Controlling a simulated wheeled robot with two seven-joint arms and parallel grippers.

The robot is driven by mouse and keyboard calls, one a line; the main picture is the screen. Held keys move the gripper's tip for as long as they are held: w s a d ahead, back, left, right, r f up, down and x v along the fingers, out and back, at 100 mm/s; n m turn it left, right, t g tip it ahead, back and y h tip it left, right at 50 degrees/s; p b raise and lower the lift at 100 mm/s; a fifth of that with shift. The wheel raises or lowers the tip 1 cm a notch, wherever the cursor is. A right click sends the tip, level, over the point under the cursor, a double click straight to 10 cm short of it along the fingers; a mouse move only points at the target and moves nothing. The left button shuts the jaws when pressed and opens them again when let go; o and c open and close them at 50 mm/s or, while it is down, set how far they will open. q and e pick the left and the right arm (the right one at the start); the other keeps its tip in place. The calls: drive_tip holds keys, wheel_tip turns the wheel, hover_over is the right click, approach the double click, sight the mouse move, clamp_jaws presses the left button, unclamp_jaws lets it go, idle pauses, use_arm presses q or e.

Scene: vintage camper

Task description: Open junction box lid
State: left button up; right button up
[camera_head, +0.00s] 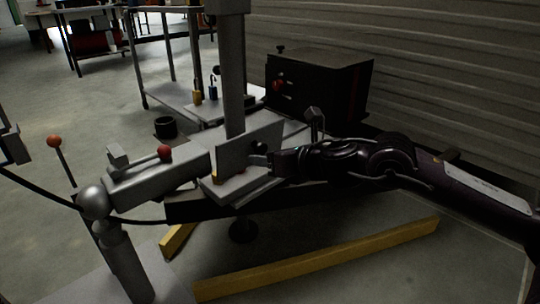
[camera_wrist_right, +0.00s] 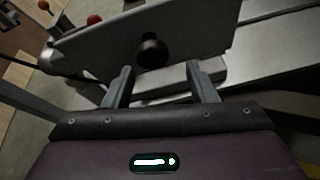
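The junction box (camera_head: 236,188) is a low grey box on the trailer's drawbar. Its lid (camera_head: 232,155) is a flat grey plate that stands steeply up from the box, with a round black knob (camera_head: 259,146) on its face. My right gripper (camera_head: 262,160) comes in from the right, close to the knob side of the lid. In the right wrist view, the gripper (camera_wrist_right: 160,84) is open and empty. The lid (camera_wrist_right: 205,28) and its knob (camera_wrist_right: 152,52) lie just beyond the fingertips, the knob between them in the picture and apart from them.
A grey coupler (camera_head: 150,185) with a red-tipped lever stands left of the box. A grey post (camera_head: 234,85) rises behind the lid. A black box (camera_head: 318,88) stands behind my right arm, by the ribbed camper wall (camera_head: 440,70). A yellow bar (camera_head: 320,258) lies below.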

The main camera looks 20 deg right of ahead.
drive_tip(key=shift+s+r, duration=0.1)
drive_tip(key=shift+r, duration=0.1)
drive_tip(key=p+v, duration=0.1)
drive_tip(key=v, duration=0.6)
drive_tip(key=shift+s+p, duration=0.3)
drive_tip(key=shift+d, duration=0.1)
idle(0.4)
